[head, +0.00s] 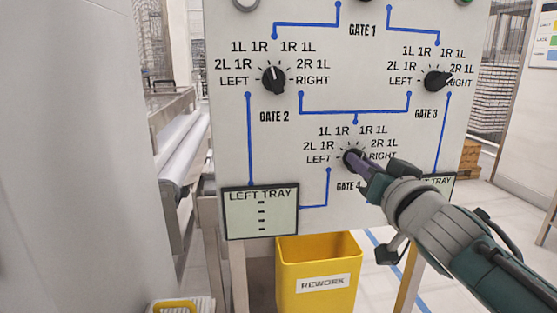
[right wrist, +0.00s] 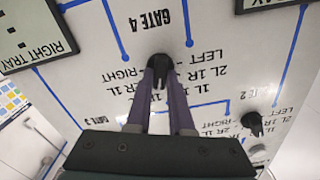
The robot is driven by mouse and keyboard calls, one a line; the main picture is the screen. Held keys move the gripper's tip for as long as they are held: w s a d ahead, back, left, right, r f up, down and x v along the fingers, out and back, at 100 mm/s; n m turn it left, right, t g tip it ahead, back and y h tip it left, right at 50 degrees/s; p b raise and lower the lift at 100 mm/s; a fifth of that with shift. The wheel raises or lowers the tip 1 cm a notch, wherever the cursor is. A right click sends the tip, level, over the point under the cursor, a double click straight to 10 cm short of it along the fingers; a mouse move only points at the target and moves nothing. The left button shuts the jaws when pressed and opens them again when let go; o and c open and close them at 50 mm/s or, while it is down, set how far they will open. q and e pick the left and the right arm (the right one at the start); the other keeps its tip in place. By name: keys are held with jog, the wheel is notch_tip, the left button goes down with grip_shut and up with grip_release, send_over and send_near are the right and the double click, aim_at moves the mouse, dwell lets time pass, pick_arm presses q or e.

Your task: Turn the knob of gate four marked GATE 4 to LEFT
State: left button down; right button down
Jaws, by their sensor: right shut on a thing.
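The GATE 4 knob (head: 351,156) is a black round knob at the lower middle of the white panel, with a dial reading LEFT, 2L 1R, 1L 1R, 1R 1L, 2R 1L and RIGHT. My right gripper (head: 362,168) reaches it from the lower right. In the right wrist view, which is upside down, its two purple fingers (right wrist: 161,80) are shut on the GATE 4 knob (right wrist: 160,61), one on each side. Fingers and arm partly cover the knob and the GATE 4 label, and I cannot tell where its pointer stands. My left gripper is not in view.
The GATE 2 knob (head: 274,80) and GATE 3 knob (head: 437,81) sit higher on the panel (head: 310,185). The LEFT TRAY display (head: 261,212) is at lower left; my arm partly covers the right one. A yellow REWORK bin (head: 318,275) stands below.

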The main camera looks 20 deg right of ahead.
dwell(0.4)
jog(key=shift+w+a+f+n+b, duration=0.15)
jog(key=shift+n+b, duration=0.6)
jog(key=shift+n, duration=4.6)
jog(key=shift+s+a+f+n+b, duration=0.1)
jog(key=shift+n+b, duration=0.6)
jog(key=shift+n, duration=4.65)
jog(key=c, duration=0.8)
grip_release()
